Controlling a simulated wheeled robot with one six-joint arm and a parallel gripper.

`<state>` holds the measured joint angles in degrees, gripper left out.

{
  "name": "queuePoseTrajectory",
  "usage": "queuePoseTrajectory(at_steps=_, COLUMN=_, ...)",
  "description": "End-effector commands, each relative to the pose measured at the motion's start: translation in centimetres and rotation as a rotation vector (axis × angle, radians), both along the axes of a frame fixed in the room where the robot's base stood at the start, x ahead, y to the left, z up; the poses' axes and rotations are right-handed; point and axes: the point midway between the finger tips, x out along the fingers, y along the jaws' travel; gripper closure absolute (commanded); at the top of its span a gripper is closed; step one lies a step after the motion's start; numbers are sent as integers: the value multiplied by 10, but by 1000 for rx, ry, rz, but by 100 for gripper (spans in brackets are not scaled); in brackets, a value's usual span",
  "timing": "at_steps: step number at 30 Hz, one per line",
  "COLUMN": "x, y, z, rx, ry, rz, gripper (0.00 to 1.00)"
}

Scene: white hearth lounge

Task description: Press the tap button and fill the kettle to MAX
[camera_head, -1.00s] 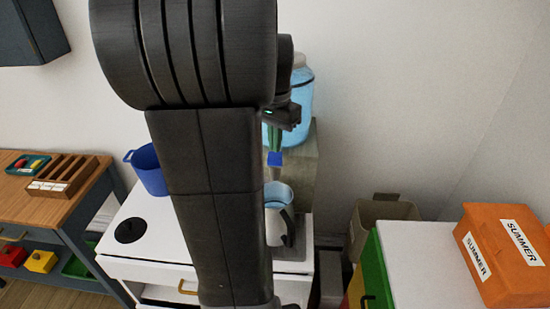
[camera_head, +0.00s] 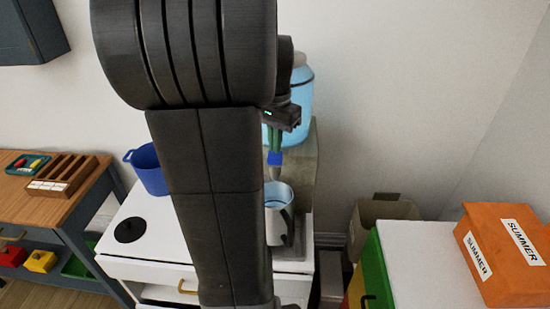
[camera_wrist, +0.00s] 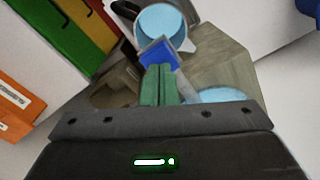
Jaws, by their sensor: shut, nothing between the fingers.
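The kettle (camera_head: 275,228), pale grey with a dark handle, stands below the tap on the right part of the white unit. Its open top shows light blue inside, and it shows at the top of the wrist view (camera_wrist: 168,27). The MAX mark cannot be read. A large blue water jug (camera_head: 301,92) stands behind. The blue tap button (camera_head: 274,158) is above the kettle. My gripper (camera_head: 273,140) has green fingers, closed together and empty, right at the button. In the wrist view the fingertips (camera_wrist: 157,70) overlap the button (camera_wrist: 160,52); whether they press it is unclear.
A blue pot (camera_head: 150,172) stands left on the white unit, near a black hob disc (camera_head: 130,230). An orange SUMMER box (camera_head: 500,250) sits on a white cabinet (camera_head: 425,265) at right. A cardboard box (camera_head: 372,212) is behind. My arm hides the unit's middle.

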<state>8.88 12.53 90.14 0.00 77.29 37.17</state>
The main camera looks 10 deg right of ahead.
Motion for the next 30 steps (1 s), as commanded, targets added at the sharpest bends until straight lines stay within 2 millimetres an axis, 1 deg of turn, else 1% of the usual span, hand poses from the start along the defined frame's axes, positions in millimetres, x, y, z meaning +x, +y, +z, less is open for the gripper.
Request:
queuePoseTrajectory(at_steps=16, x=0, y=0, z=-18, rx=0, ry=1, rz=0, gripper=100)
queuePoseTrajectory(at_steps=30, x=0, y=0, z=-17, rx=1, ry=2, rz=0, gripper=100)
